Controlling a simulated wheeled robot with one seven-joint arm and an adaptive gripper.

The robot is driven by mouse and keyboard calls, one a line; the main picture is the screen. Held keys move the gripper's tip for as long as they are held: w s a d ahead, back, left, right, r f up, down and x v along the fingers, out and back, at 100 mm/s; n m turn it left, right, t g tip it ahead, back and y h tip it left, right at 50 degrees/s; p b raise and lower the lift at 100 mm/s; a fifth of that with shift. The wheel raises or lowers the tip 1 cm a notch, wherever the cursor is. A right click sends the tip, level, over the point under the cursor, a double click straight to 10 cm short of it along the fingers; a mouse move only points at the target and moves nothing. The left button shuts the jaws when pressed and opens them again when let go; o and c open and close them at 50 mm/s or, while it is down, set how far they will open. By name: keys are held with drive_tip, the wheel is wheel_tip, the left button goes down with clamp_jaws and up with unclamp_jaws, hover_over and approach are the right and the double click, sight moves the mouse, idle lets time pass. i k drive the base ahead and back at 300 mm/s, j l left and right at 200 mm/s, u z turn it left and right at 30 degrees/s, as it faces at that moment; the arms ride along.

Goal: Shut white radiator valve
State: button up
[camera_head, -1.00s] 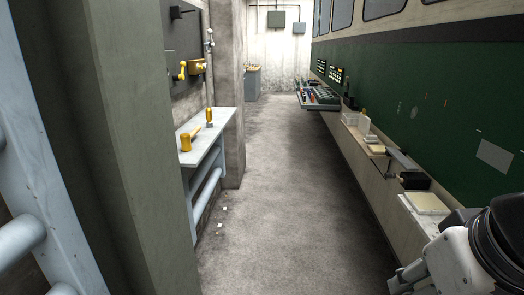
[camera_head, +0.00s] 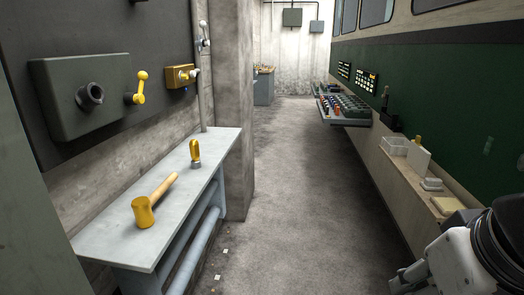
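A pale vertical pipe (camera_head: 203,80) runs up the left wall past the far end of the shelf. A small white fitting (camera_head: 203,28) near its top looks like the white valve. It is too small to tell whether it is open or shut. Light-blue radiator pipes (camera_head: 205,232) run under the shelf. Part of my white and black arm (camera_head: 455,258) shows at the lower right, far from the valve. I cannot make out my gripper's fingers in this view.
A wall shelf (camera_head: 110,236) holds a yellow mallet (camera_head: 145,212) and a yellow-handled tool (camera_head: 195,152). Above are a grey box (camera_head: 80,95), a yellow crank (camera_head: 138,88) and a yellow box (camera_head: 178,76).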

sight(202, 24)
drive_tip(key=i+l+u, duration=0.1)
drive_tip(key=i+u, duration=0.15)
drive_tip(key=i, duration=0.2)
drive_tip(key=i+l+u, duration=0.25)
drive_tip(key=i, duration=0.15)
drive_tip(key=i+l+u, duration=0.15)
drive_tip(key=i+u, duration=0.15)
drive_tip(key=i+l, duration=0.55)
drive_tip(key=i, duration=0.15)
drive_tip(key=u, duration=0.05)
